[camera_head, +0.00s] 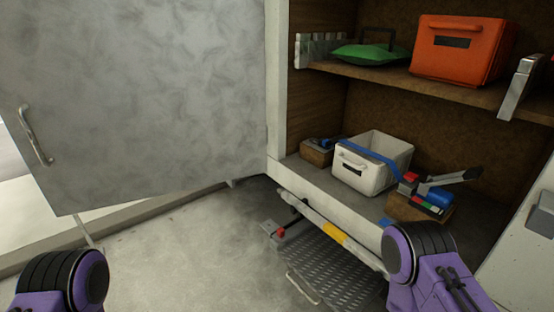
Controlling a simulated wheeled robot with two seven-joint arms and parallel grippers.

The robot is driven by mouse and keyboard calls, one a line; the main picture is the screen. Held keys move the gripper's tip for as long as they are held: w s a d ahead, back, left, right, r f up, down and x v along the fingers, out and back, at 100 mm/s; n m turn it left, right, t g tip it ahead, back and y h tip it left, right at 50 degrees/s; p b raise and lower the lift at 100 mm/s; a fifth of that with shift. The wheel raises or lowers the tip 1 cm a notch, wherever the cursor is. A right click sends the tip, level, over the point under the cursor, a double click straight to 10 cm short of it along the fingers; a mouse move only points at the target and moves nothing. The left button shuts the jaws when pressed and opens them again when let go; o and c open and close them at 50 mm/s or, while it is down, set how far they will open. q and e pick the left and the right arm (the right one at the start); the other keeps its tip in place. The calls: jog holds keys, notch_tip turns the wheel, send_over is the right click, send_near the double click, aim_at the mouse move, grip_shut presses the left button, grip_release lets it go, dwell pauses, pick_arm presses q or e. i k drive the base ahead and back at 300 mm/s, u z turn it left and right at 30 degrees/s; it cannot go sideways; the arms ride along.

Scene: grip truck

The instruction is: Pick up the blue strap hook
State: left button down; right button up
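A blue strap (372,155) runs across the top of a white bin (360,175) on the lower shelf. Its left end reaches a small blue and dark piece (322,143), which looks like the hook, on a wooden block (316,157). Its right end leads to a ratchet-like device (433,195) with blue, red and green parts and a grey lever, on another wooden block (408,208). The hook is small and its exact shape is hard to tell. Only purple and black links of my arms show at the bottom corners; neither gripper is in view.
The upper shelf (405,83) holds an orange box (462,50) and a green bag (370,54). A grey door (140,95) stands open at left. A striped bar (332,232) and a ribbed metal step (335,265) lie before the lower shelf. Grey floor (180,255) is clear at centre left.

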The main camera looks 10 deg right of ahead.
aim_at(324, 143)
jog(key=z, duration=0.05)
jog(key=k, duration=0.4)
jog(key=u, duration=1.25)
jog(key=i, duration=0.9)
jog(key=z, duration=0.6)
jog(key=i, duration=0.65)
jog(key=z, duration=0.75)
